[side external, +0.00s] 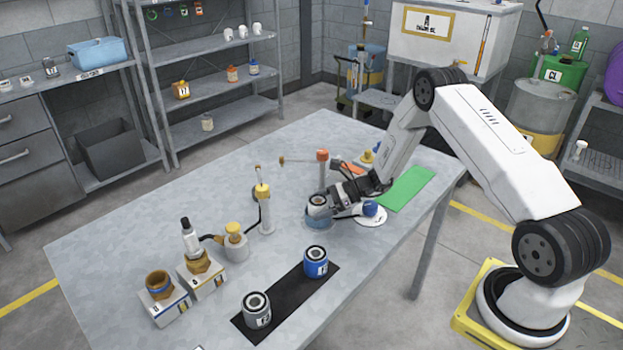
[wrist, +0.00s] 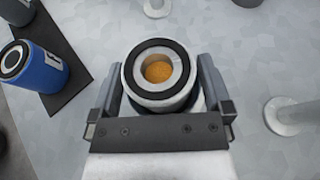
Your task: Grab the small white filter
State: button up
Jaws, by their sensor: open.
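The small white filter (side external: 319,201) stands upright near the middle of the table, on a round bluish base. In the wrist view the white filter (wrist: 130,88) has a black ring on top and an orange-brown inside. My gripper (side external: 333,203) is low beside it. In the wrist view my open gripper (wrist: 161,82) has one finger on each side of the filter. Whether either finger touches it I cannot tell.
A blue filter (side external: 315,262) and a grey-white filter (side external: 257,310) stand on a black mat (side external: 284,297). A yellow-topped post (side external: 265,208) and an orange-topped post (side external: 322,172) stand near my gripper. A green mat (side external: 408,187) lies at the right.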

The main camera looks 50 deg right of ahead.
dwell(0.3)
grip_shut()
jog(key=shift+r, duration=0.2)
jog(key=shift+r, duration=0.8)
jog(key=s+a+r, duration=0.2)
jog(key=s+r, duration=0.9)
jog(key=s, duration=0.2)
jog(key=shift+s+a, duration=0.15)
jog(key=shift+s, duration=0.25)
